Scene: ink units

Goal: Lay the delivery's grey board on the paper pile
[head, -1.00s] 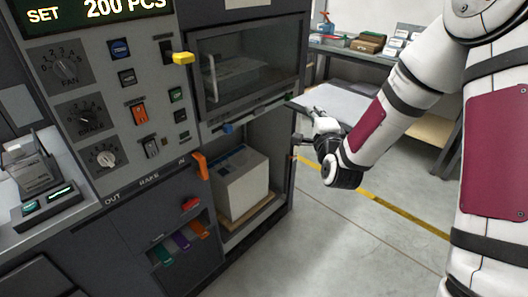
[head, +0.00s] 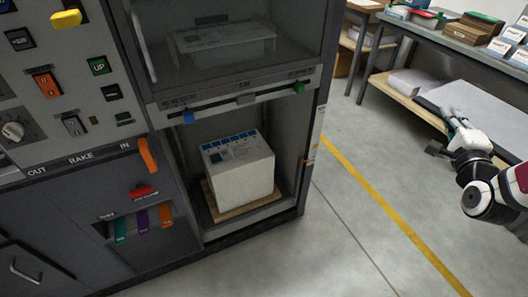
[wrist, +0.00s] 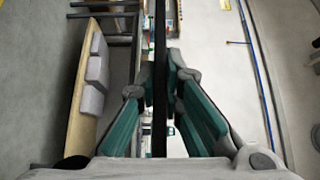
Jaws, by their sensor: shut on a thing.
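The grey board (head: 490,105) is a wide flat sheet at the right of the head view, in front of the workbench. My gripper (head: 450,130) is shut on its near edge. In the wrist view the board (wrist: 160,70) shows edge-on as a thin dark strip between the fingers of my gripper (wrist: 162,90). A white paper pile (head: 240,175) with a blue-printed top stands on a wooden pallet (head: 255,205) in the machine's open lower bay, well left of my gripper and apart from the board.
A glazed bay (head: 225,45) with another stack is above the open one. A workbench (head: 455,40) with boxes on top and white stacks (head: 408,82) on its lower shelf stands at the back right. The floor (head: 340,220) between machine and gripper is clear, with a yellow line.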

